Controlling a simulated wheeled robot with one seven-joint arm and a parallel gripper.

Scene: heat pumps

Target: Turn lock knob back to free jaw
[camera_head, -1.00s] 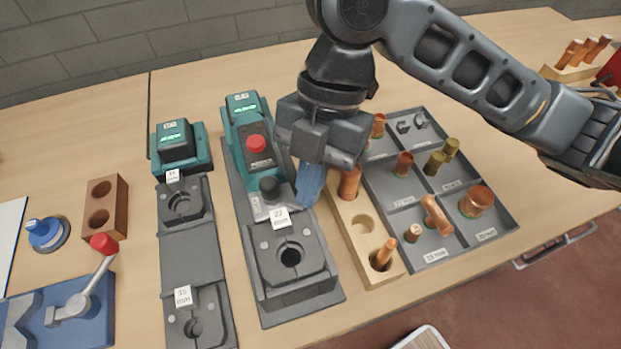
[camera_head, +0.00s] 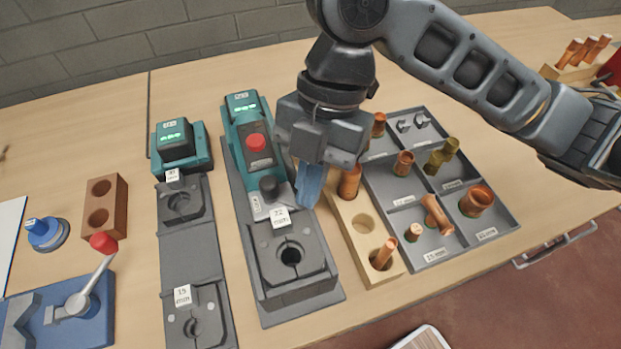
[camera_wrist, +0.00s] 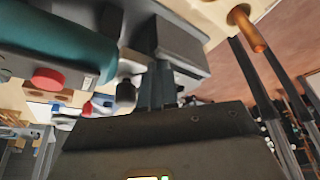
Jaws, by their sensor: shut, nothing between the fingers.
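The teal press tool (camera_head: 246,125) lies on a grey base with a red button (camera_head: 256,142) on top. The dark lock knob (camera_head: 269,187) stands at its near end, beside the grey jaw block (camera_head: 290,258) labelled 22 mm, which has a round hole. My gripper (camera_head: 308,190) is shut and empty, pointing down just right of the knob. In the head view a small gap seems to lie between them; contact is hard to judge. In the wrist view the dark knob (camera_wrist: 125,93) shows left of my fingers (camera_wrist: 158,88), and the red button (camera_wrist: 48,79) farther left.
A wooden block (camera_head: 362,232) with copper pieces stands close right of the gripper. Beyond it is a grey divided tray (camera_head: 408,222) of fittings. A second teal tool (camera_head: 177,147) with grey jaw blocks is at left. A blue fixture (camera_head: 60,310) with a red-tipped lever is at lower left.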

